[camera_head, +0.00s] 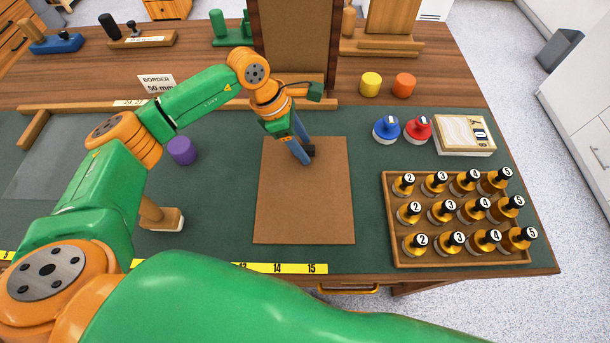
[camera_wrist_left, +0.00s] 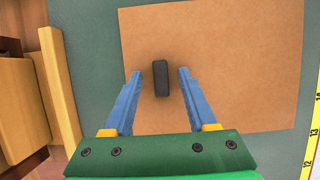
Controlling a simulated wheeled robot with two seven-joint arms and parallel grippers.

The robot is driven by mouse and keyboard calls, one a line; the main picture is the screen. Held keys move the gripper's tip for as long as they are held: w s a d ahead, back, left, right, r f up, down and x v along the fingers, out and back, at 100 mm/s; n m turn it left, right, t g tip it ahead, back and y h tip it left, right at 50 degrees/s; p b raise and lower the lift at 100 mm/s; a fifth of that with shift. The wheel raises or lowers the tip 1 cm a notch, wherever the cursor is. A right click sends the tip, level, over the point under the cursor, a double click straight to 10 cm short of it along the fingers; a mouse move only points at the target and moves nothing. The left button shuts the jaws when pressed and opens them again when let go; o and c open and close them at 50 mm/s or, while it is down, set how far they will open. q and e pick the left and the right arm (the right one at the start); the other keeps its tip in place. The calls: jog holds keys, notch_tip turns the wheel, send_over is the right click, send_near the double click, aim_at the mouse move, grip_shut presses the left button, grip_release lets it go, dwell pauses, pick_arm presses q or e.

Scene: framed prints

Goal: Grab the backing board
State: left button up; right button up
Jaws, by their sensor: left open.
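The backing board (camera_head: 305,205) is a flat brown rectangle lying on the green mat, and it fills much of the left wrist view (camera_wrist_left: 240,60). A small black block (camera_wrist_left: 161,78) stands on the board; in the head view it shows partly beside my fingers (camera_head: 309,150). My left gripper (camera_head: 302,158) is above the board near its far edge. Its two blue fingers (camera_wrist_left: 158,72) are open, one on each side of the black block, with a gap on both sides. My right gripper is not in view; a green arm link crosses the bottom of the head view.
A wooden tray (camera_head: 391,225) of several amber bottles stands right of the board. A purple cylinder (camera_head: 182,150) and a wooden-handled tool (camera_head: 160,217) are on the left. A wooden rail (camera_head: 200,104) and upright brown panel (camera_head: 290,45) stand behind.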

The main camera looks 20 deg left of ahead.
pick_arm(q)
jog(key=shift+s, duration=0.1)
grip_shut()
